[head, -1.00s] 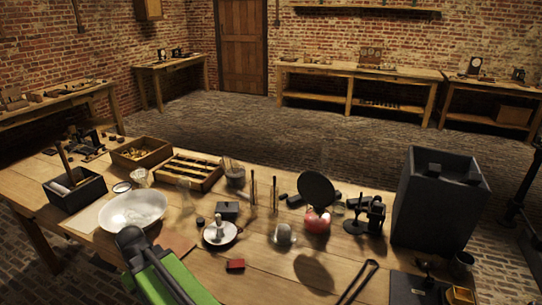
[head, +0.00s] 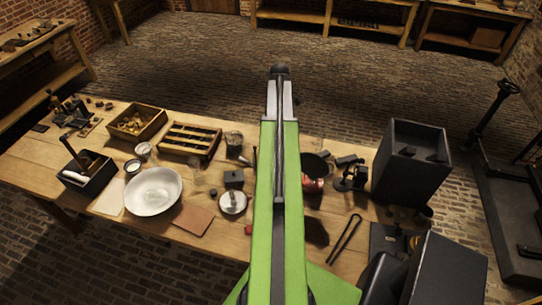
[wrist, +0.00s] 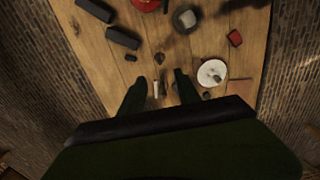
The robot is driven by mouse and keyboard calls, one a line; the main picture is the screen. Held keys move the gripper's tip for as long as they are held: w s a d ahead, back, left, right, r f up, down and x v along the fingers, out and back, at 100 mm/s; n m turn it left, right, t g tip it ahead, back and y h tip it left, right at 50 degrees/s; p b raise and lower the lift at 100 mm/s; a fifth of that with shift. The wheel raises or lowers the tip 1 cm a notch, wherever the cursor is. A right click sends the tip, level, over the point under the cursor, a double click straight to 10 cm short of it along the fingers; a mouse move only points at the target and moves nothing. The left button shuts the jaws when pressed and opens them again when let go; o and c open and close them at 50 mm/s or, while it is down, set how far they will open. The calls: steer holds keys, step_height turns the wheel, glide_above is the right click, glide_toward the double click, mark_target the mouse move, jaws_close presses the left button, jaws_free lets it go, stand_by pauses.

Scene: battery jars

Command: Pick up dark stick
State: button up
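In the wrist view my gripper (wrist: 160,90) is open, its two dark fingers apart above the wooden table. Between the fingertips I see small upright things seen nearly end-on: a pale one (wrist: 156,88) and a darker one (wrist: 164,88) close beside it. The darker one may be the dark stick, but it is too small to be sure. Neither finger visibly touches them. In the head view my green arm covers most of the spot where the thin sticks stand. My gripper's fingertips are hidden there.
A white dish with a knob (wrist: 212,72) and a red block (wrist: 235,38) lie to the right in the wrist view. Dark blocks (wrist: 123,38) lie to the left. The head view shows a white bowl (head: 153,192), a slotted wooden tray (head: 214,142) and a tall dark box (head: 412,160).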

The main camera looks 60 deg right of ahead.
steer(key=f+b, duration=1.2)
steer(key=shift+w+a+f, duration=0.2)
steer(key=shift+w, duration=0.15)
steer(key=f+b, duration=0.5)
steer(key=shift+w+d+f, duration=0.15)
steer(key=shift+w+d, duration=0.05)
steer(key=shift+w, duration=0.05)
steer(key=shift+r, duration=0.2)
steer(key=shift+c, duration=0.5)
jaws_close()
